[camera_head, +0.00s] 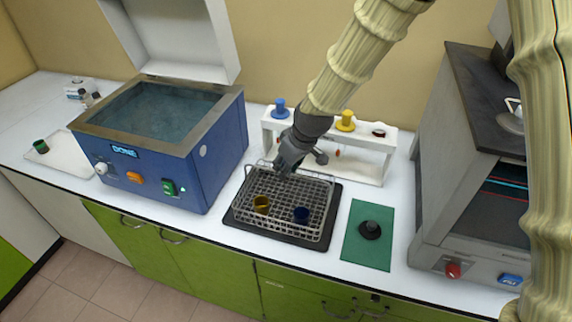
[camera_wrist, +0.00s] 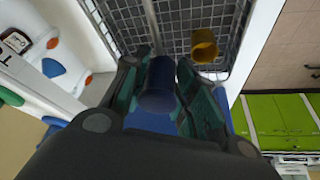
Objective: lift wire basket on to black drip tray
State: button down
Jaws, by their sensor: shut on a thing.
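The wire basket (camera_head: 318,188) is over the black drip tray (camera_head: 262,233), level as far as I can see. I cannot tell whether a small gap is left beneath it. A yellow cup (camera_head: 262,204) and a dark blue cup (camera_head: 301,214) are inside it. My gripper (camera_head: 281,168) is at the basket's back left, shut on it. In the wrist view, a dark blue cylinder (camera_wrist: 157,88) lies between the fingers, seemingly the basket's grip. The basket mesh (camera_wrist: 183,18) and the yellow cup (camera_wrist: 204,46) show beyond. The fingers hide part of the grip.
The blue bath (camera_head: 222,140) with its lid up stands left of the tray. A white rack (camera_head: 370,160) with blue and yellow knobs is close behind. A green mat (camera_head: 365,251) with a black knob lies right, before a grey instrument (camera_head: 440,190). The counter edge is close in front.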

jog(key=c, duration=1)
grip_release()
jog(key=v, duration=1.2)
jog(key=shift+r, duration=0.1)
